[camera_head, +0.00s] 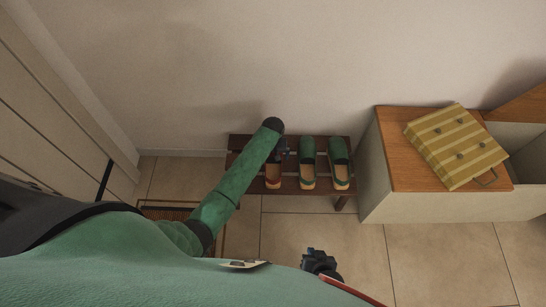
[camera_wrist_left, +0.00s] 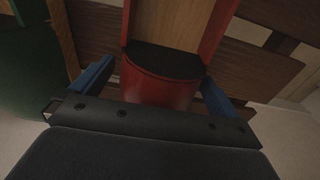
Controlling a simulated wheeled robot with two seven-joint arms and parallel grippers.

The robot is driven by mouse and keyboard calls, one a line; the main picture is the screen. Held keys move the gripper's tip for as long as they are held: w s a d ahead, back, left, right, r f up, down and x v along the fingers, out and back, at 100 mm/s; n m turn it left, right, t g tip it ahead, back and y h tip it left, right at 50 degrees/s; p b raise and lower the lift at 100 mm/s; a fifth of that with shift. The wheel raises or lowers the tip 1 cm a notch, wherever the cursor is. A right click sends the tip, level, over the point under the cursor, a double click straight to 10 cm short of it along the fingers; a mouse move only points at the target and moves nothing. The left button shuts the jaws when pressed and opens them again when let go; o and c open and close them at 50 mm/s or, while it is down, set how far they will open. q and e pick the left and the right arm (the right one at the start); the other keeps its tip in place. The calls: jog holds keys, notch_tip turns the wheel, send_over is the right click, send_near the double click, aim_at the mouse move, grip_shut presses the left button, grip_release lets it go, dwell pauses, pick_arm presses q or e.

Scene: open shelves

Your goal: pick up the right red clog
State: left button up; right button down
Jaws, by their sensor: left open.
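A red clog (camera_head: 273,183) with a tan insole sits on the dark slatted shoe rack (camera_head: 343,203), partly hidden by my left arm. The left wrist view shows a red clog (camera_wrist_left: 165,90) close up, its rounded end between the blue fingers. My left gripper (camera_wrist_left: 150,85) is open, with a finger on either side of that end; I cannot tell if they touch it. In the head view the left gripper (camera_head: 281,152) is small and dark, over the clog. A second red clog does not show. My right gripper (camera_head: 320,262) is low in front of the rack; its jaw state is unclear.
Green clogs (camera_head: 308,150) stand on the rack just right of the red one. A pale bench with a wooden top (camera_head: 395,165) stands at the right and bears a yellow striped case (camera_head: 455,147). The wall is close behind the rack. Tiled floor (camera_head: 420,260) is clear in front.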

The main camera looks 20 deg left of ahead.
pick_arm(q)
jog(key=shift+f, duration=0.1)
jog(key=c, duration=1)
jog(key=shift+c, duration=0.8)
